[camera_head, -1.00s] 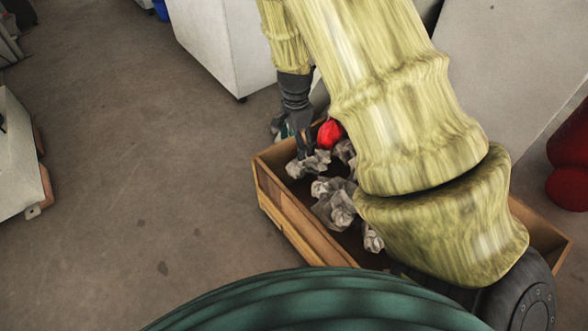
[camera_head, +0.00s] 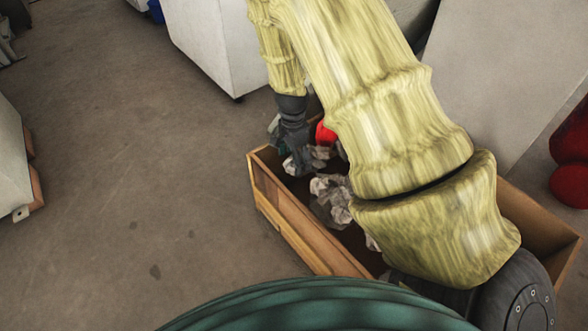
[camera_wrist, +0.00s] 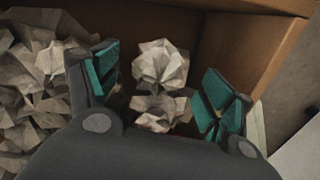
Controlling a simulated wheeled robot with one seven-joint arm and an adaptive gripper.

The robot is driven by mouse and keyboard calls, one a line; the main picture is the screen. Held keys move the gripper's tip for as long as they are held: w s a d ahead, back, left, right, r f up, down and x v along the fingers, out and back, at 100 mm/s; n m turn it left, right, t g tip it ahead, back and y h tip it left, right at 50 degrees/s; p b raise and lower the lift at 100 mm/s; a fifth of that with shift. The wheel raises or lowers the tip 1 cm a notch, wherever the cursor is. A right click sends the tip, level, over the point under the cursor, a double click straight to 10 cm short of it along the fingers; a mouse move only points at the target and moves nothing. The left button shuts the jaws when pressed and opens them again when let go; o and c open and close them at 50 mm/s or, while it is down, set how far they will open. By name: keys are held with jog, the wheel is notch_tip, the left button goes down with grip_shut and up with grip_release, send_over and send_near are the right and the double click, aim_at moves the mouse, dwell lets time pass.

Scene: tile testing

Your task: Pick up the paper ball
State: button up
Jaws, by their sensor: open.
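Crumpled grey-white paper balls lie in a wooden crate (camera_head: 290,228). In the wrist view one paper ball (camera_wrist: 160,65) sits between my fingertips, with a second crumpled piece (camera_wrist: 160,112) just below it in the picture. I cannot tell whether these two are separate. My gripper (camera_wrist: 157,75) is open, one teal-padded finger on each side of the ball, with no clear contact. In the head view my gripper (camera_head: 298,163) reaches down into the crate's far left corner, over a paper ball (camera_head: 319,153). My arm hides much of the crate.
More paper balls (camera_wrist: 30,95) are heaped left of my gripper in the wrist view. The crate wall (camera_wrist: 238,45) stands close at the back and right. A red object (camera_head: 325,134) lies beside my gripper.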

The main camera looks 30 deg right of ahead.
jog(key=shift+f, duration=0.7)
jog(key=shift+r, duration=0.1)
jog(key=c, duration=0.8)
jog(key=shift+c, duration=0.2)
jog(key=shift+r, duration=0.1)
